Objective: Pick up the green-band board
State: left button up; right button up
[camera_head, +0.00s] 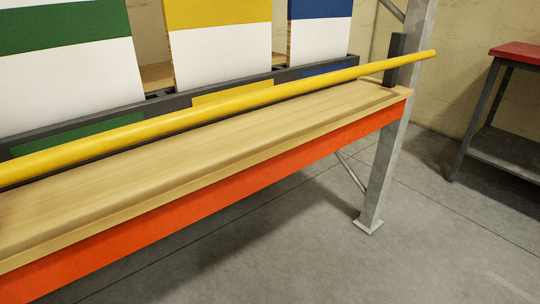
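The green-band board (72,80) stands upright at the left of the camera_head view. It is white with a green band across it, and the left edge of the picture cuts it off. Its lower end goes down behind the dark rail of a rack (180,101), above a green label (80,134). A yellow-band board (220,58) stands in the middle and a blue-band board (319,38) to its right, each above a label of its own colour. Neither of my grippers is in view.
A long yellow bar (240,102) runs slantwise in front of the rack, above the wooden shelf (190,152). The shelf has an orange front beam (220,198) and a grey post (388,150). A red-topped table (515,52) stands at the right. The floor between is clear.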

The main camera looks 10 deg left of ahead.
aim_at(61, 60)
jog(key=u, duration=1.35)
jog(key=k+j+z, duration=0.2)
jog(key=j, duration=0.25)
jog(key=j+z, duration=0.2)
jog(key=j, duration=0.2)
jog(key=k+j+z, duration=0.15)
jog(key=j, duration=0.25)
jog(key=k+j+z, duration=0.2)
jog(key=j, duration=0.15)
jog(key=k+j+z, duration=0.2)
jog(key=k+j, duration=0.05)
jog(key=j, duration=0.15)
